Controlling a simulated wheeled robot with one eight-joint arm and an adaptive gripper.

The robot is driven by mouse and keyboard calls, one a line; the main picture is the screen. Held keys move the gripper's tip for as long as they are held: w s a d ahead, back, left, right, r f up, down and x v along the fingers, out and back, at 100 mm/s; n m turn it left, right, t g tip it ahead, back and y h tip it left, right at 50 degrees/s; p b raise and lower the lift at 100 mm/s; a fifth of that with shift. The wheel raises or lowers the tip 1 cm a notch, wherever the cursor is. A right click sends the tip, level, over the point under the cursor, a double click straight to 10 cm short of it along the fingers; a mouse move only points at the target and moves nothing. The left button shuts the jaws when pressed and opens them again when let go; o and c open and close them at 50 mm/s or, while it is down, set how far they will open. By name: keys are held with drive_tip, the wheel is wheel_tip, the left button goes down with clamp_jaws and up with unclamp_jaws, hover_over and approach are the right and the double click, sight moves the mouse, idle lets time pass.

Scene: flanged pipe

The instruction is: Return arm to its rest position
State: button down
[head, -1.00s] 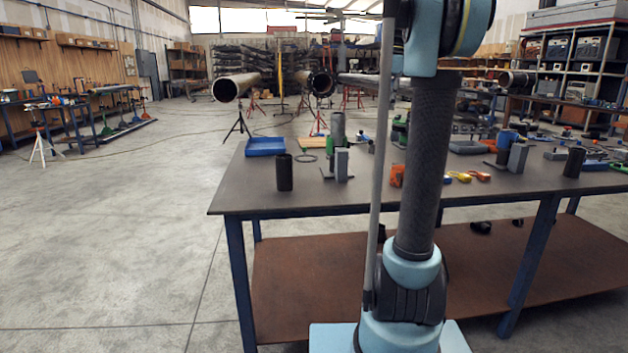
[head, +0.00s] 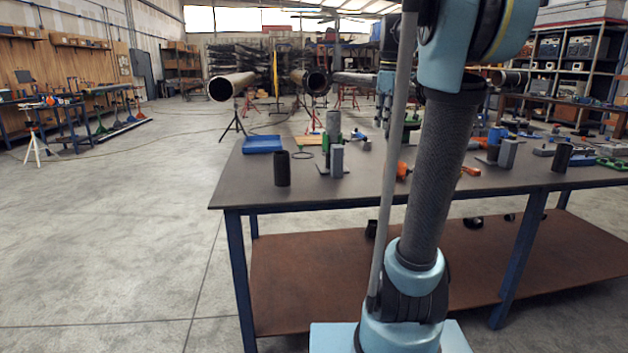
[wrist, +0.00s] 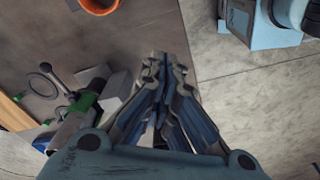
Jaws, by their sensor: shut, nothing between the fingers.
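My arm rises in front of the workbench (head: 245,195) in the head view, its dark upper link leaning right. My gripper (head: 384,122) hangs pointing down behind the arm, above the bench's far side, partly hidden by the grey rod. In the wrist view, the fingers of my gripper (wrist: 165,62) come together at the tips with nothing between them. They point past the bench edge, with bench top on the left and concrete floor on the right.
A black cylinder (head: 282,169), a grey block (head: 337,160) and a blue tray (head: 262,144) stand on the bench's left part. In the wrist view, a green-and-grey tool (wrist: 88,97) and an orange round container (wrist: 97,4) lie left of the fingers.

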drive_tip(key=s+a+f+m, duration=0.1)
drive_tip(key=s+f+m, duration=0.5)
drive_tip(key=s+f, duration=0.7)
drive_tip(key=s+a+f+m+t, duration=0.1)
drive_tip(key=s+f+m, duration=0.6)
drive_tip(key=s+f, duration=0.7)
wheel_tip(320, 180, down, 5)
drive_tip(key=shift+a+r+t+h, duration=0.1)
drive_tip(key=shift+a+t+h, duration=0.2)
drive_tip(key=shift+h, duration=0.1)
drive_tip(key=shift+s, duration=0.1)
